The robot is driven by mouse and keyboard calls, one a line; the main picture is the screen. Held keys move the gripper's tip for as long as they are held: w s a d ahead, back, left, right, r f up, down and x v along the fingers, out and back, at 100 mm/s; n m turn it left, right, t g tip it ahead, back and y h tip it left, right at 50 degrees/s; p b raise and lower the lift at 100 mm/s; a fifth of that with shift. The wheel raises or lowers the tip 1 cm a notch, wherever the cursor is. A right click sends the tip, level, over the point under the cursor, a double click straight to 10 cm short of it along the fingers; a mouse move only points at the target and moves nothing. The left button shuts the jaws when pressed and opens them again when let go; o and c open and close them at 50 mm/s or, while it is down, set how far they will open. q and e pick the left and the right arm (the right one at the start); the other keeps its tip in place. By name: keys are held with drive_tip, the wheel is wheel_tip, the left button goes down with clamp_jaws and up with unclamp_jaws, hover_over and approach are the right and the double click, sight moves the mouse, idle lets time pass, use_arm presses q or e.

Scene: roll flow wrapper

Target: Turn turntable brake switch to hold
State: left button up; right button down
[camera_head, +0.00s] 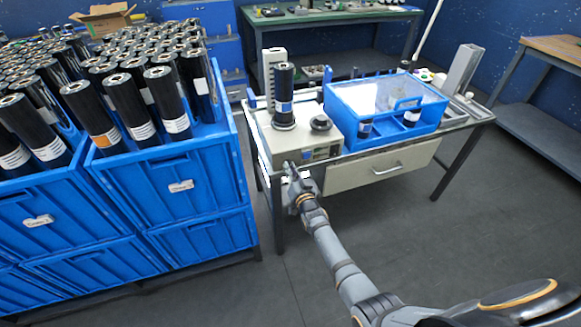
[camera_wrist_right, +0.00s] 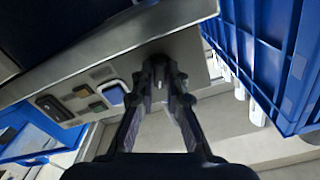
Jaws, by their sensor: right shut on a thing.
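The beige wrapper machine (camera_head: 303,139) stands at the left end of the workbench. A black roll (camera_head: 283,105) stands upright on it, and a control panel (camera_head: 322,153) is on its front. My right gripper (camera_head: 290,170) is at the front face, left of the panel. In the right wrist view my right gripper (camera_wrist_right: 161,72) has its fingertips closed together against the panel face, shut on the small brake switch. The fingers mostly hide the switch, so its setting cannot be read. Panel buttons and a display (camera_wrist_right: 80,95) show beside the fingers. My left gripper is not in view.
Blue crates (camera_head: 185,190) full of black rolls stand close on the left. A blue bin with a clear lid (camera_head: 385,108) sits right of the machine. A drawer (camera_head: 380,170) is below the bench top. The floor in front is clear.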

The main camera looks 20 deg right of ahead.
drive_tip(key=shift+r+m, duration=0.15)
drive_tip(key=shift+m, duration=0.45)
drive_tip(key=c, duration=1.4)
unclamp_jaws()
drive_tip(key=shift+w, duration=0.1)
drive_tip(key=s, duration=1.2)
drive_tip(key=shift+d, duration=0.2)
